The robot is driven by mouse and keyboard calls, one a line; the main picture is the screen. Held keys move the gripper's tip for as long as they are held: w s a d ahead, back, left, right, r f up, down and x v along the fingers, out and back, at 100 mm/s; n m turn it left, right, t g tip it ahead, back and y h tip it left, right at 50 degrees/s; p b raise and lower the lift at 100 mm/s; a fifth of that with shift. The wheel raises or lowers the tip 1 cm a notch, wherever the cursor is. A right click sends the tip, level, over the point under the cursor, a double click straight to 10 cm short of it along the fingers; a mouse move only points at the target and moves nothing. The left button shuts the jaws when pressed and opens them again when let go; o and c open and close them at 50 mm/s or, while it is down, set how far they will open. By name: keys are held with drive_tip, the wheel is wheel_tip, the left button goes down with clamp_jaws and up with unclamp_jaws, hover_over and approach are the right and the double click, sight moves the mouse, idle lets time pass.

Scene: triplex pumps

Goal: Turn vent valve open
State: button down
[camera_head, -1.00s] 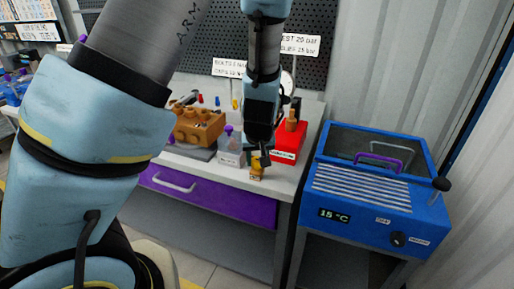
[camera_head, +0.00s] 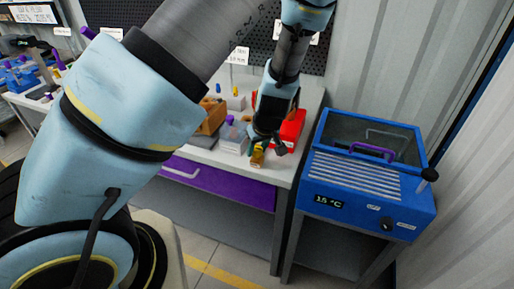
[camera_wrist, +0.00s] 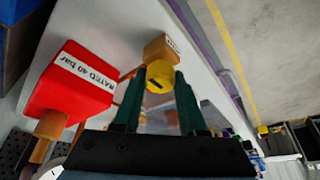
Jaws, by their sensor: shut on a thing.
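A yellow knob (camera_wrist: 159,76) with a dark slot mark sits on a small orange block (camera_wrist: 161,48) that bears a partly readable label. I take this to be the vent valve. It also shows in the head view as a small orange-yellow piece (camera_head: 257,158) at the bench's front edge. My gripper (camera_wrist: 157,90) has its dark green fingers on either side of the knob and is shut on it. In the head view my gripper (camera_head: 258,145) points down at this piece. How far the knob is turned cannot be told.
A red block (camera_wrist: 72,80) labelled "RATED 40 bar" with an orange stem stands close beside my gripper. A grey-white box (camera_head: 234,139) and an orange pump block (camera_head: 211,117) are left of it. A blue tank (camera_head: 367,177) reading 15 °C stands to the right.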

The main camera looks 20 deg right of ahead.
drive_tip(key=shift+c, duration=2.3)
unclamp_jaws()
drive_tip(key=shift+s+d+r, duration=0.1)
drive_tip(key=shift+s+r, duration=0.15)
drive_tip(key=shift+r, duration=0.3)
drive_tip(key=v, duration=0.9)
drive_tip(key=shift+r, duration=0.25)
drive_tip(key=shift+s, duration=0.1)
